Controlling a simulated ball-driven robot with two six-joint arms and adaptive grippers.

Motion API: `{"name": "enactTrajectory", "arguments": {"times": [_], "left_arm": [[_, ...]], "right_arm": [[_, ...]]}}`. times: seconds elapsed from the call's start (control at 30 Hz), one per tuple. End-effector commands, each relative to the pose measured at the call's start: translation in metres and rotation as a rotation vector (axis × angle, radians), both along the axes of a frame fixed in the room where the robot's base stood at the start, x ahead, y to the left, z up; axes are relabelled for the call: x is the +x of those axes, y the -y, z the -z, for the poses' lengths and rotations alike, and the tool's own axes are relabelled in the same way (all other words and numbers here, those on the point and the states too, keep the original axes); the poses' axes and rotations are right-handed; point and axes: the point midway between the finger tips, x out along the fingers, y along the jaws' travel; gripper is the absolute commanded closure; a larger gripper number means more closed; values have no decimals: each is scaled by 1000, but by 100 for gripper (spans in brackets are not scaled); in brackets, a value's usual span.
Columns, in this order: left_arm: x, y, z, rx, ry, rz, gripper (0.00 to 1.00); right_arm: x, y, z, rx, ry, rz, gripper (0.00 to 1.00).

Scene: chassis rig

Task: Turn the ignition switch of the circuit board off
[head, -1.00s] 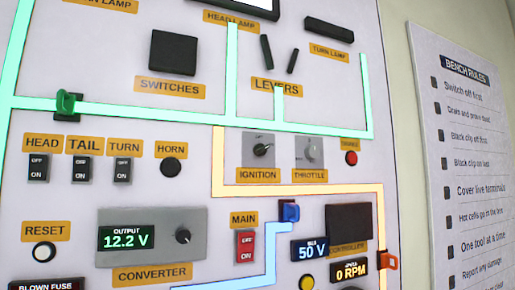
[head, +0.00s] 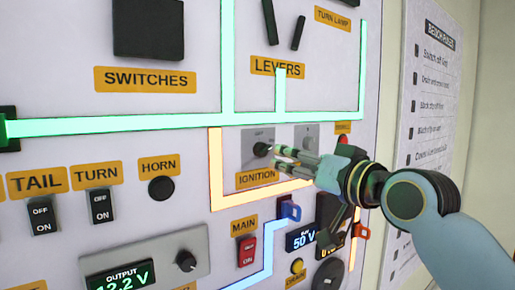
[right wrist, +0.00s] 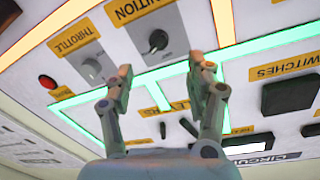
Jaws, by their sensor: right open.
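The ignition switch (head: 262,149) is a black rotary knob on a grey plate, above the orange IGNITION label (head: 256,179). In the right wrist view the knob (right wrist: 158,40) shows near the top centre, with its label upside down. My right gripper (head: 279,156) reaches in from the right, its fingers apart, with the tips just right of the knob in the head view. In the right wrist view the open fingers (right wrist: 156,86) frame the glowing green line and hold nothing; the knob is beyond their tips. Whether a finger touches it I cannot tell. My left gripper is out of view.
The throttle knob (right wrist: 91,68) is beside the ignition plate and partly hidden by my gripper in the head view. A red button (right wrist: 47,82) is close by. The levers (head: 270,22) are above, the red MAIN switch (head: 248,251) below.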

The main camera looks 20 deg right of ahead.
Motion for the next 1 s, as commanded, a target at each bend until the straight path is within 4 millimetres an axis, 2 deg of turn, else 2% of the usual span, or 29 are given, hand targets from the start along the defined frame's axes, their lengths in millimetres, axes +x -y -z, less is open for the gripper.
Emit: {"name": "enactTrajectory", "arguments": {"times": [0.03, 0.17, 0.3, 0.6, 0.77, 1.0], "left_arm": [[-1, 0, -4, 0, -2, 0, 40], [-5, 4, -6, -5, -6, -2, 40], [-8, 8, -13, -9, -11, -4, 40], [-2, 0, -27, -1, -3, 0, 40], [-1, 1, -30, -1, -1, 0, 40], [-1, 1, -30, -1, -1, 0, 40]], "right_arm": [[2, 0, -6, 0, 4, 1, 44], [15, -3, -6, 1, 5, 2, 44], [41, -10, -7, 4, 5, 1, 44], [93, -24, -6, 2, 5, 1, 44], [104, -27, -4, 0, 4, 1, 44], [106, -27, -3, -1, 5, 2, 44]]}}
